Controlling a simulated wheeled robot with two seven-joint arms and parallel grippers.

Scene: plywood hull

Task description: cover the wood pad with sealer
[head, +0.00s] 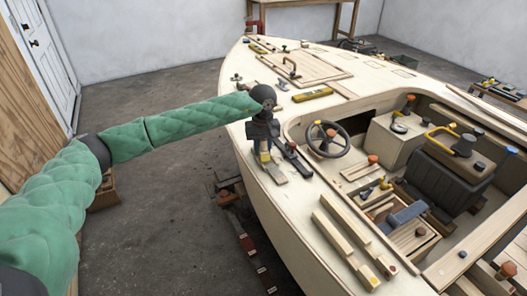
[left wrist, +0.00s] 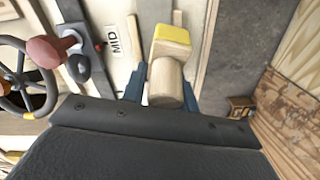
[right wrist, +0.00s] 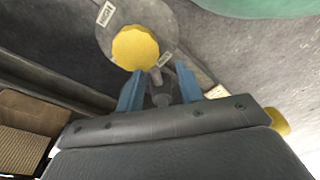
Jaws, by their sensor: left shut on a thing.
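My left gripper (head: 262,146) is over the left side deck of the hull. In the left wrist view its blue fingers (left wrist: 162,84) are shut on a round wooden handle (left wrist: 165,80) of a tool with a yellow end (left wrist: 172,36). Any sealer is not discernible. My right gripper (right wrist: 160,82) shows only in the right wrist view, with fingers apart around a dark grey part not visibly gripped.
A dark bar (head: 292,159) with fittings lies beside the tool, and a steering wheel (head: 328,138) stands to its right. Wooden rails (head: 340,236) lie on the deck nearer me. A yellow knob (right wrist: 135,47) is just beyond my right gripper. The floor left of the hull is mostly open.

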